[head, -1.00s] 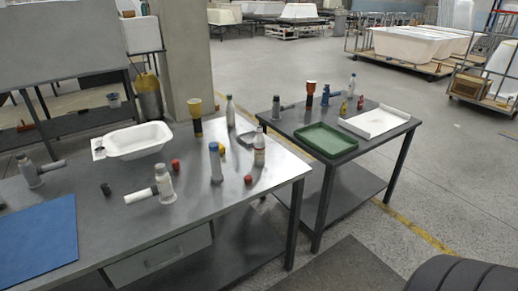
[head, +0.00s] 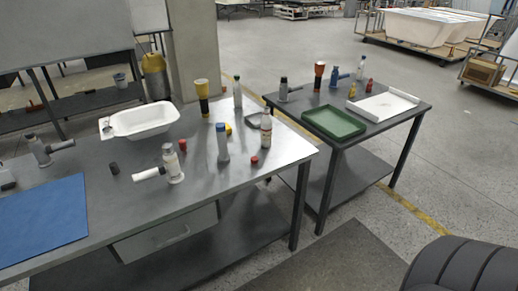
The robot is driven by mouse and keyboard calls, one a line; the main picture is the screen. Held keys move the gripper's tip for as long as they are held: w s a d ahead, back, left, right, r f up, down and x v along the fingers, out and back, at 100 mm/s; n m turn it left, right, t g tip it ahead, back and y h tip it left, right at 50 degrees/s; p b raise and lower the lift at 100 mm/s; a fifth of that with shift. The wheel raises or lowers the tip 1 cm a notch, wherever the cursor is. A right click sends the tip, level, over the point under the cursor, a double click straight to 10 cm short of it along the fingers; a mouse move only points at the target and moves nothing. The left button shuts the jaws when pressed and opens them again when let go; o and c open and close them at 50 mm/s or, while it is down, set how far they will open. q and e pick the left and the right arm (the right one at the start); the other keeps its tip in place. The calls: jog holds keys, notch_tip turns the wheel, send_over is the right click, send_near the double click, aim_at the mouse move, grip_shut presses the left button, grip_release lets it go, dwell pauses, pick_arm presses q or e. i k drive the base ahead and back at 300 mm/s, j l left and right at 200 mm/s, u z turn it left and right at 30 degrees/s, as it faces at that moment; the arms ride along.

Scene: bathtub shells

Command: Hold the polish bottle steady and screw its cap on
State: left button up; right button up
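A pale bottle (head: 266,132) with a label and a narrow white top stands upright near the right end of the long grey table (head: 120,205). It may be the polish bottle; its label is too small to read. A small red cap (head: 253,160) lies on the table just in front of it. Another red cap (head: 182,145) lies further left, and a small dark cap-like piece (head: 115,169) lies near the table's middle. I cannot tell which belongs to the bottle. Neither of my grippers shows in the head view.
A white basin (head: 143,121) and blue mat (head: 40,215) lie left. A second table holds a green tray (head: 333,122).

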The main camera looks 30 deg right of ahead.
aim_at(267, 124)
jog(key=i+j, duration=1)
jog(key=z, duration=1.25)
